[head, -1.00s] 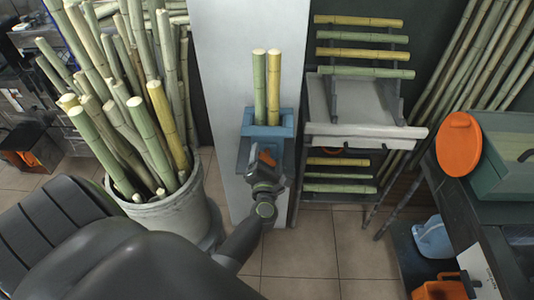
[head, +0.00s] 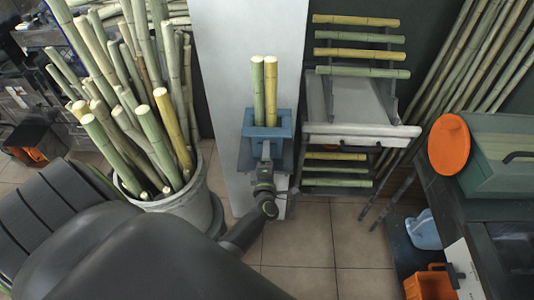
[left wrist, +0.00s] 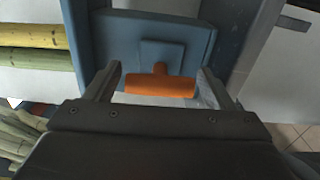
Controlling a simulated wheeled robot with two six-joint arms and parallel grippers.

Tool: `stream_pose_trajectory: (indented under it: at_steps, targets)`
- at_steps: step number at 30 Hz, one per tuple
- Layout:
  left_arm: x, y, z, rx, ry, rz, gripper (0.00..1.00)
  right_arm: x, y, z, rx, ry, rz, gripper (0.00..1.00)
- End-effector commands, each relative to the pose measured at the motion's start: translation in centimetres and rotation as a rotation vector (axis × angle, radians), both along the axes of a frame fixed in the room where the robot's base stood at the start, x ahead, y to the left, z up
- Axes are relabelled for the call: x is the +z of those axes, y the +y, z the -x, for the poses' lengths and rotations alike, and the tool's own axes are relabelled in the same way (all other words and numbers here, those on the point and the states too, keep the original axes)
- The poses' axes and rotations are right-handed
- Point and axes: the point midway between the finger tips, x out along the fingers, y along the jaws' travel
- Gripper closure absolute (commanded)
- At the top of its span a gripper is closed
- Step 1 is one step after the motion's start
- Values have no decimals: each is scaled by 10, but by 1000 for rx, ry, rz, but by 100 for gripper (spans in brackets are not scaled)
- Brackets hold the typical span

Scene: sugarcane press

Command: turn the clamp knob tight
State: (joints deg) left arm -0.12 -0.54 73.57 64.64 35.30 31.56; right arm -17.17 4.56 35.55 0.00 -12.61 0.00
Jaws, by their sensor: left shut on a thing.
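The clamp is a blue bracket (head: 281,131) on a pale upright panel, with two upright cane pieces, one green (head: 257,85) and one yellow (head: 271,85), standing in it. In the left wrist view its orange bar-shaped knob (left wrist: 160,86) lies crosswise in front of a blue plate (left wrist: 190,40). My left gripper (left wrist: 160,80) is shut on the knob, with one finger at each end of the bar. In the head view my left gripper (head: 266,152) is at the front of the clamp and hides the knob. My right gripper is not in view.
A grey bin (head: 187,212) full of canes stands left of my arm. A rack (head: 362,130) with several cane pieces is right of the clamp. A dark bench with a green box (head: 505,170) and an orange disc (head: 449,145) is at the right.

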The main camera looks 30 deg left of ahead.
Motion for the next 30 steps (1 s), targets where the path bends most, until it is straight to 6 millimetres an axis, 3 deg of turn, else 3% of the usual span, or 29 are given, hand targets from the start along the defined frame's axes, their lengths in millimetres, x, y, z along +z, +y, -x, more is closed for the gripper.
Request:
stream_pose_trajectory:
  at_steps: [19, 20, 24, 30]
  targets:
    - [0, 0, 0, -1, 29, -47, 46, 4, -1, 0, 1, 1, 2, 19]
    - [0, 0, 0, -1, 29, -47, 22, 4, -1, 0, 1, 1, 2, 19]
    - [0, 0, 0, -1, 28, -46, 5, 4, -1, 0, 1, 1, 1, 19]
    - [-2, 0, 1, -1, 31, -43, 5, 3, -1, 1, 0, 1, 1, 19]
